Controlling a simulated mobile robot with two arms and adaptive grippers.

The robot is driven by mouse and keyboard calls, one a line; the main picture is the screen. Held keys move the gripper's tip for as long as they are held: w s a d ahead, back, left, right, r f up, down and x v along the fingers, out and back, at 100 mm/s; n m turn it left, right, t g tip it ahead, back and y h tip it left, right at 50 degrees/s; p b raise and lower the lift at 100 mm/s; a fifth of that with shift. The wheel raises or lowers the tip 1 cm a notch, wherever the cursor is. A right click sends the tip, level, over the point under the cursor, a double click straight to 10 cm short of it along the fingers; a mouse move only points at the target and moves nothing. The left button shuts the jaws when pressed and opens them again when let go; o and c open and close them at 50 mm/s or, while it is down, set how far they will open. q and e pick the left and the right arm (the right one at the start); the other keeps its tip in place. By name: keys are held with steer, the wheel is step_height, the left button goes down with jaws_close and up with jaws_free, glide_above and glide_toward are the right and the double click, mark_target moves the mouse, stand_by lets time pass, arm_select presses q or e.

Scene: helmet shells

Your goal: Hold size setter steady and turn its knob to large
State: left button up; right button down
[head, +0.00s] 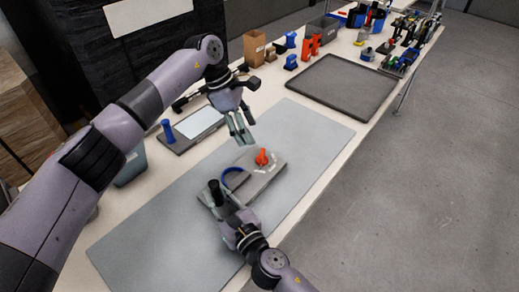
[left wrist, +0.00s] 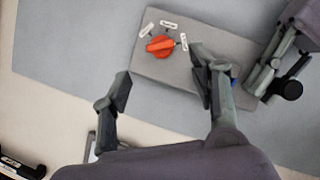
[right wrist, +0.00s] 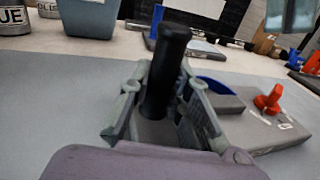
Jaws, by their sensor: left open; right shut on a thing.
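The size setter is a flat grey block (head: 272,169) on the grey mat, with a red knob (head: 262,157), a blue arc (head: 235,178) and a black upright post (head: 215,190). In the left wrist view, small white labels lie around the red knob (left wrist: 160,46); their text is too small to read. My right gripper (right wrist: 163,100) is shut on the black post (right wrist: 166,62). My left gripper (head: 243,138) is open and empty, above and a little behind the knob. In the left wrist view its fingers (left wrist: 163,84) are spread, with the knob beyond them.
The mat (head: 320,130) has free room around the block. A dark tray (head: 343,84) lies farther along the table. A panel with a blue post (head: 168,130) and a blue-grey bin (head: 130,168) stand along the back edge. Several small parts crowd the far end.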

mark_target(261, 152)
arm_select(q)
steer(key=x, duration=0.9)
steer(key=shift+c, duration=0.4)
steer(key=c, duration=1.1)
